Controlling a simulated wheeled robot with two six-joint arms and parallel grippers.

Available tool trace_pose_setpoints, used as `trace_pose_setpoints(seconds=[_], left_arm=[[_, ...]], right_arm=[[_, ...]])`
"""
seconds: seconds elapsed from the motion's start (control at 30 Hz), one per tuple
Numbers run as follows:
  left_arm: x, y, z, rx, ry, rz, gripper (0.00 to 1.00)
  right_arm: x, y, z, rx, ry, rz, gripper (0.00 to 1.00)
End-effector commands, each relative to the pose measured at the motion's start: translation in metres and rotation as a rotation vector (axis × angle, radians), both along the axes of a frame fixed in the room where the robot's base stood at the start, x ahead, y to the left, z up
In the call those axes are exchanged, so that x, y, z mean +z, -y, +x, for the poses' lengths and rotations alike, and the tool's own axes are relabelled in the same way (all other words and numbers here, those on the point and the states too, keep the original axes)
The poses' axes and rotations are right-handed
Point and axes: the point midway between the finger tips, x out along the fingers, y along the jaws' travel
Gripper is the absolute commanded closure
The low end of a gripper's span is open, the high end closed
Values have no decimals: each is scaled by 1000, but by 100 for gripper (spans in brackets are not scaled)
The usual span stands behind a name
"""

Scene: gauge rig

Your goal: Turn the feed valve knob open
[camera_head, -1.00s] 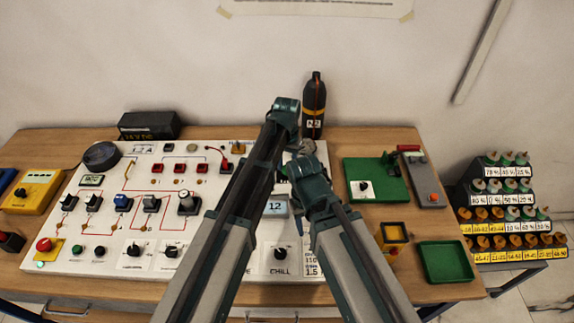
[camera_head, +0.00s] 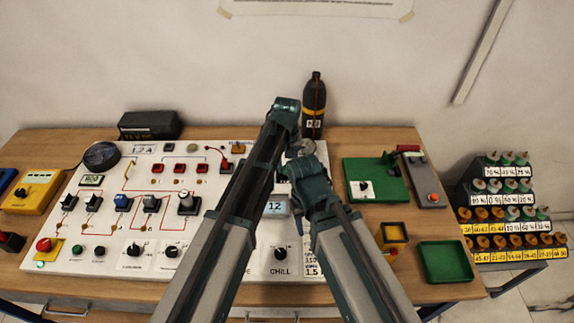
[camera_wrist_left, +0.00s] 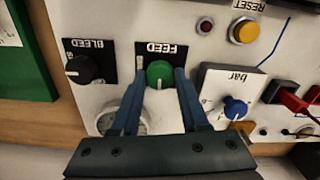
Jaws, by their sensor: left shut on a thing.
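The feed valve knob (camera_wrist_left: 159,73) is green and sits on a black plate labelled FEED, upside down in the left wrist view. A pale mark shows on its side nearest my gripper. My left gripper (camera_wrist_left: 160,82) is shut on this knob, with one blue finger on each side. In the head view my arms hide the knob and the left fingers. My right arm's wrist (camera_head: 310,185) is over the panel just right of the left arm; its fingers cannot be made out.
The black BLEED knob (camera_wrist_left: 85,69) is beside the feed plate. A blue knob (camera_wrist_left: 235,107) marked bar is on the other side. A round gauge (camera_wrist_left: 128,122) lies close to the fingers. A black bottle (camera_head: 314,105) stands behind; a green board (camera_head: 392,188) is to the right.

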Motion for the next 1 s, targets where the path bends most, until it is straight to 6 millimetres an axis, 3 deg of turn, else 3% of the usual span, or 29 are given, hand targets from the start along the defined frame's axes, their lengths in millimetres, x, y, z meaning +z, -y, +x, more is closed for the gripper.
trace_pose_setpoints(seconds=[0.37, 0.4, 0.53, 1.0], left_arm=[[0, 0, 0, 5, 0, 0, 100], [0, 0, 0, 5, 0, 0, 50], [0, 0, 0, 4, 0, 0, 27], [6, 0, 0, 3, 0, 0, 26]], right_arm=[[0, 0, 0, 0, 0, 0, 50], [0, 0, 0, 0, 0, 0, 50], [0, 0, 0, 0, 0, 0, 50], [6, 0, 0, 0, 0, 0, 50]])
